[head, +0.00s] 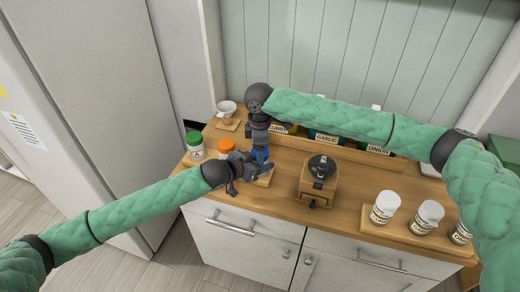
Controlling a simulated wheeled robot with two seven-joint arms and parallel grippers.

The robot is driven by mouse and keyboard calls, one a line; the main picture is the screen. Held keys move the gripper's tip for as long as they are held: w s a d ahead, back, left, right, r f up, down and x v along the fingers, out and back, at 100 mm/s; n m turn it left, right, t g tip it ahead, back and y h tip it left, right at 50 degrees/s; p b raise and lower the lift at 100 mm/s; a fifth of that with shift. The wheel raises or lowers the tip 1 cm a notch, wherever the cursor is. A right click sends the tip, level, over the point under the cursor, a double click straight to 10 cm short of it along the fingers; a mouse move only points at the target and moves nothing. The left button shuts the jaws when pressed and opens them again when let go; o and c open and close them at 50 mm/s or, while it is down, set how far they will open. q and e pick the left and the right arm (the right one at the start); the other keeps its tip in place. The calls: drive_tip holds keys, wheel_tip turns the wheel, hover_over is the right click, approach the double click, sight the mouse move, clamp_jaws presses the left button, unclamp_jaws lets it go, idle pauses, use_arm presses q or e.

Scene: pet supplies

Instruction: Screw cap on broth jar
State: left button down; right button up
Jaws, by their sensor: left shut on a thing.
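My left gripper (248,169) reaches in from the left, low at the front of the counter, and is shut on what looks like the broth jar, whose body is mostly hidden by the gripper. A blue cap (262,155) shows just above and right of the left fingers. My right gripper (261,144) points straight down over the blue cap, at or touching its top. Its fingers are too small and overlapped to tell whether they are open or shut. Whether the cap sits level on the jar cannot be seen.
A wooden grinder (318,181) is right of the grippers. White-capped jars (385,207) line the front right. Labelled containers (326,139) stand behind my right arm. A small bowl (227,109) is back left.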

drive_tip(key=shift+r, duration=2.2)
drive_tip(key=shift+c, duration=0.4)
drive_tip(key=shift+t, duration=0.3)
drive_tip(key=r, duration=0.1)
drive_tip(key=w+r, duration=0.1)
drive_tip(key=r, duration=0.1)
drive_tip(key=shift+w+d+r, duration=0.3)
drive_tip(key=shift+r, duration=0.05)
drive_tip(key=shift+s+r+n, duration=0.1)
drive_tip(key=shift+r+n, duration=0.15)
drive_tip(key=shift+n, duration=0.05)
drive_tip(key=shift+s+f+n, duration=0.35)
drive_tip(key=shift+s+n, duration=0.2)
drive_tip(key=shift+n, duration=0.45)
drive_tip(key=shift+s+a+n, duration=0.2)
drive_tip(key=shift+a+n, duration=0.05)
drive_tip(key=shift+n, duration=0.85)
